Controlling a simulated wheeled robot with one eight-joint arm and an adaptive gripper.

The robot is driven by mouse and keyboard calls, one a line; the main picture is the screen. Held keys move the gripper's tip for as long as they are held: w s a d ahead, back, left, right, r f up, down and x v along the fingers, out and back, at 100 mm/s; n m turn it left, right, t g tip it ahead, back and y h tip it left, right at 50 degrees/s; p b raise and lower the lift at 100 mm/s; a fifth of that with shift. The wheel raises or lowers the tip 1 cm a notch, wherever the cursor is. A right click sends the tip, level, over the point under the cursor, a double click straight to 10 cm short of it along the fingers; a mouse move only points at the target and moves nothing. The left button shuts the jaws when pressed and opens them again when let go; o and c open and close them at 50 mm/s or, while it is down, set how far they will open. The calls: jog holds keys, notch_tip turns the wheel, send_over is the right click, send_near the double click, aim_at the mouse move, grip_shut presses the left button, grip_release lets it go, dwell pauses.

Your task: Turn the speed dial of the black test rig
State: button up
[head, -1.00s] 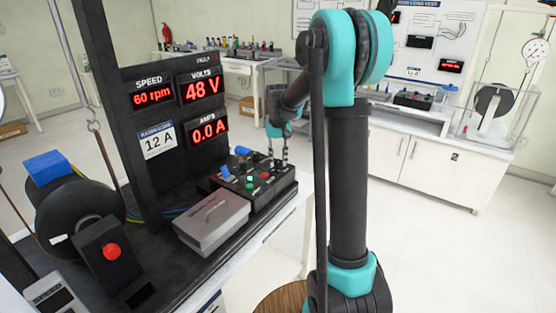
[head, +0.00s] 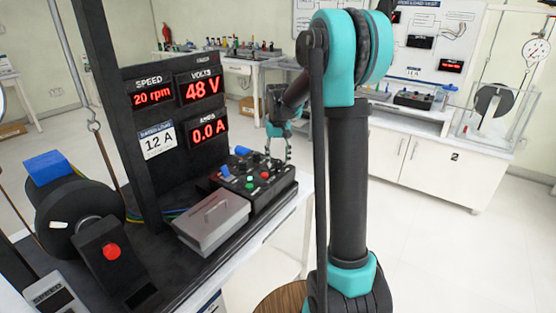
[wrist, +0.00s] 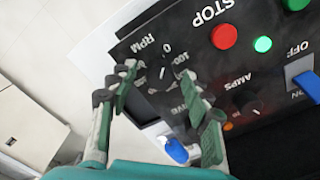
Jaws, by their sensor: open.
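The black control box (head: 262,203) sits on the rig's bench in the head view. In the wrist view its face (wrist: 235,75) shows the dial (wrist: 163,72) labelled RPM, with 0 and 100 printed around it. My gripper (head: 277,158) is over the far right part of the box. In the wrist view my open gripper (wrist: 157,84) has one finger on each side of the dial; I cannot tell whether they touch it. The right finger covers part of the lettering. The SPEED display (head: 153,96) reads 20 rpm.
A red button and a lit green light (wrist: 263,44) lie right of the dial, with an AMPS knob (wrist: 250,108) and a blue OFF/ON switch (wrist: 308,85). A grey lidded box (head: 212,222) stands in front. A flywheel (head: 85,212) stands at left.

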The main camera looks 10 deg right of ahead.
aim_at(278, 161)
notch_tip(278, 161, up, 12)
dwell(0.5)
jog(key=shift+f, duration=0.1)
jog(key=s+d+f+t, duration=0.2)
jog(key=s+f, duration=0.8)
jog(key=s, duration=0.4)
jog(key=s+d+f+t, duration=0.2)
jog(key=s+f, duration=0.8)
jog(key=s, duration=0.5)
jog(key=shift+s+f, duration=0.25)
jog(key=shift+f, duration=0.05)
jog(key=shift+a, duration=0.1)
